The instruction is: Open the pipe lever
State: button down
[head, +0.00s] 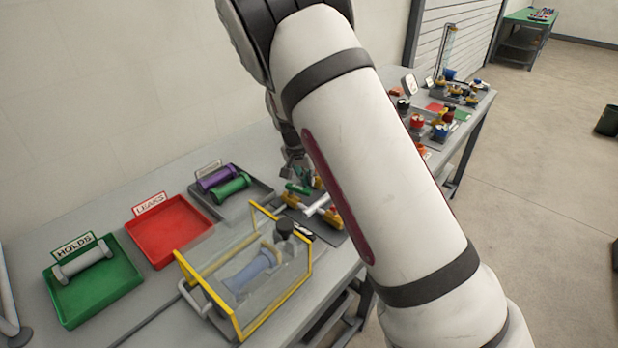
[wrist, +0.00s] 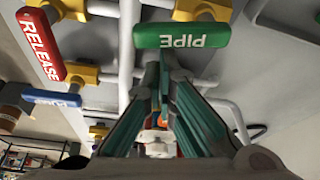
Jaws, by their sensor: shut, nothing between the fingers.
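The pipe lever is a green handle (wrist: 182,35) with "PIPE" in white letters, upside down in the wrist view. It lies crosswise to the white upright pipe (wrist: 128,60) at its left end. In the head view the green lever (head: 297,188) shows small on the valve assembly. My gripper (wrist: 166,62) is shut and empty, its fingertips at the near edge of the lever in the wrist view; whether they touch it I cannot tell. In the head view my gripper (head: 295,160) is just above the lever, partly hidden by my arm.
A red RELEASE lever (wrist: 40,45) and a blue lever (wrist: 50,97) sit left of the PIPE lever, on yellow valves. On the bench are a clear yellow-framed guard (head: 245,270), a green HOLDS tray (head: 95,300), a red LEAKS tray (head: 170,232) and a grey tray (head: 262,188) with cylinders.

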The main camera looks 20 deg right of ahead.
jog(key=shift+w+a, duration=0.3)
jog(key=shift+a, duration=0.35)
jog(key=shift+w+d+b, duration=0.25)
jog(key=shift+d+b, duration=0.05)
jog(key=shift+d, duration=0.15)
jog(key=shift+w+d+f+b, duration=0.1)
jog(key=shift+w+d+b, duration=0.25)
jog(key=shift+d, duration=0.3)
jog(key=shift+w+d+b, duration=0.1)
jog(key=shift+w+d, duration=0.3)
jog(key=shift+d, duration=0.2)
jog(key=v, duration=1)
jog(key=shift+w+a, duration=0.2)
jog(key=shift+w, duration=0.1)
